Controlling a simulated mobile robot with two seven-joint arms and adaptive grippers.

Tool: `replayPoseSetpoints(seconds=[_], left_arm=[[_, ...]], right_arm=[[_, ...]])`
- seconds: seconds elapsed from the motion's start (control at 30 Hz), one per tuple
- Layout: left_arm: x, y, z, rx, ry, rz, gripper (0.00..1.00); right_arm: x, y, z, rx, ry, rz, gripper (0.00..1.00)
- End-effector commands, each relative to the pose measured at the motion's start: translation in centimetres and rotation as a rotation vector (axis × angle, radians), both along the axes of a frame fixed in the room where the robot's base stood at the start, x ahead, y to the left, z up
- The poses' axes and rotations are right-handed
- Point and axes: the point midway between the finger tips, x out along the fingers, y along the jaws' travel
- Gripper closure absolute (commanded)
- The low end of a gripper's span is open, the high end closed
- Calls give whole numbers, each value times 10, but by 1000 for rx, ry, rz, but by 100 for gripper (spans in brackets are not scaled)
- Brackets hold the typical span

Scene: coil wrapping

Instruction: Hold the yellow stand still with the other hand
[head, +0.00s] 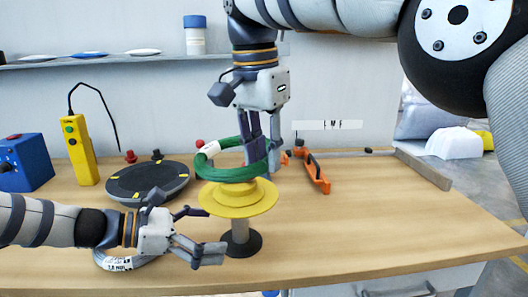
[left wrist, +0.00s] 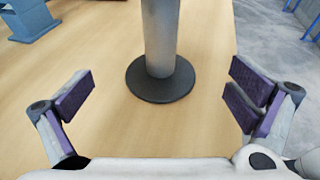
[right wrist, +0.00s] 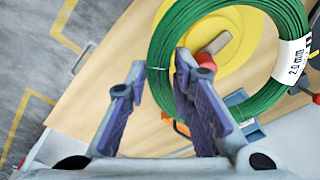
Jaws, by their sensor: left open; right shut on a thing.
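The yellow stand (head: 238,205) has a wide yellow disc on a grey post with a dark round base (head: 243,245). In the left wrist view its grey post (left wrist: 160,40) rises from the dark base between my open fingers, further off and apart from them. My left gripper (head: 205,232) is open and empty at the left of the post, low over the table. My right gripper (head: 262,150) comes from above and is shut on the green coil (head: 235,172), which is just over the yellow disc. In the right wrist view the green coil (right wrist: 168,60) passes between the fingers; whether it rests on the disc is hidden.
A dark round turntable (head: 147,182), a yellow control box (head: 80,148) and a blue box (head: 25,162) stand at the left. A grey coil (head: 125,264) lies under my left wrist.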

Motion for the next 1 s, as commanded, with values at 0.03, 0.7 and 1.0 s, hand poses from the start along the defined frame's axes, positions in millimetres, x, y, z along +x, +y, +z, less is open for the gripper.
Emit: replayPoseSetpoints(seconds=[0.03,0.7,1.0], left_arm=[[2,-9,-2,1,0,-2,0],[14,-47,-15,2,-2,-1,7],[14,-47,-15,2,-1,-1,73]], right_arm=[[0,0,1,1,-4,-1,100],[0,0,2,1,-4,-1,100],[0,0,2,1,-4,-1,100]])
